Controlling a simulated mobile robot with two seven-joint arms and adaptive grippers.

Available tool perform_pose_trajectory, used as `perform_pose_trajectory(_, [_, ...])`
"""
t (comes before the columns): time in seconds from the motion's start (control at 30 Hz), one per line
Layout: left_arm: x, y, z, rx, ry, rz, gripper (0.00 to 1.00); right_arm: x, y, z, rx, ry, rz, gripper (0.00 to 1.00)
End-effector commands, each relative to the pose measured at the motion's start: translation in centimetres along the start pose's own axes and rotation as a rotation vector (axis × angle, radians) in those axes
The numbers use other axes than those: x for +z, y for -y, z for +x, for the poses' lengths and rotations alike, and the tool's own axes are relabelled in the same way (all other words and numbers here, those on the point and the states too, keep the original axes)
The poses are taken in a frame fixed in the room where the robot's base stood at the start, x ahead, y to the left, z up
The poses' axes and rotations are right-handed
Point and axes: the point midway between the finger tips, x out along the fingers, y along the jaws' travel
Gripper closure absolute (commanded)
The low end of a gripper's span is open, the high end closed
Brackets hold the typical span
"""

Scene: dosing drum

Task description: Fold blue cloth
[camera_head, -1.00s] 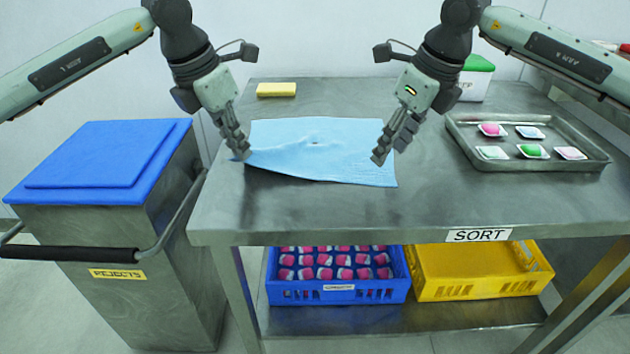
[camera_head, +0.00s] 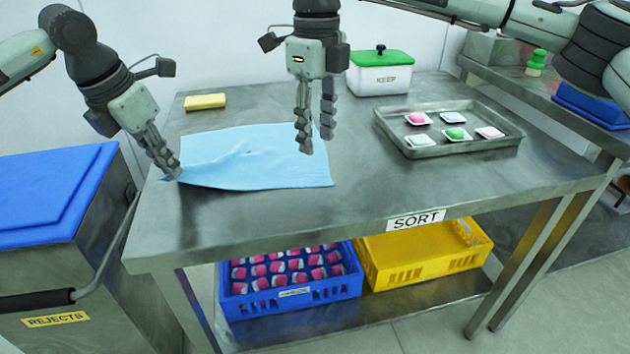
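The light blue cloth (camera_head: 240,155) lies spread on the steel table, with a small wrinkle near its middle. My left gripper (camera_head: 174,172) is at the cloth's front left corner; its fingers look closed together on that corner, and the fingertips partly hide it. My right gripper (camera_head: 316,144) hangs over the cloth's right edge, behind the front right corner. Its two fingers point down, apart, with nothing between them.
A yellow sponge (camera_head: 205,101) lies behind the cloth. A white KEEP box (camera_head: 380,78) with green lid and a metal tray (camera_head: 455,150) of several pads stand right. The blue-lidded REJECTS bin (camera_head: 40,200) is left. Blue (camera_head: 290,300) and yellow (camera_head: 425,262) crates sit below.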

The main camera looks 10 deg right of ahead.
Motion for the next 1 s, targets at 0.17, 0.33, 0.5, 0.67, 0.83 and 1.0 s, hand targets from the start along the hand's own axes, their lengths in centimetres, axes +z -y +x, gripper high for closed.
perform_pose_trajectory(0.17, [0.0,0.0,0.0,0.000,0.000,0.000,1.00,-0.1,-0.1,2.8,0.002,-0.002,-0.001,0.61])
perform_pose_trajectory(0.33, [0.0,0.0,0.0,0.000,0.000,0.000,1.00,0.0,0.0,5.2,0.002,-0.001,-0.001,0.61])
perform_pose_trajectory(0.5, [0.0,0.0,0.0,0.000,0.000,0.000,1.00,0.0,0.0,6.9,0.001,0.000,-0.001,0.61])
perform_pose_trajectory(0.67, [0.0,0.0,0.0,0.000,0.000,0.000,1.00,0.0,0.0,7.6,0.001,0.002,-0.001,0.61])
perform_pose_trajectory(0.83, [0.0,0.0,0.0,0.000,0.000,0.000,1.00,0.0,0.0,7.8,0.001,0.002,-0.001,0.61])
perform_pose_trajectory(1.0, [0.0,0.0,0.0,0.000,0.000,0.000,1.00,0.0,0.0,7.8,0.001,0.001,-0.001,0.61])
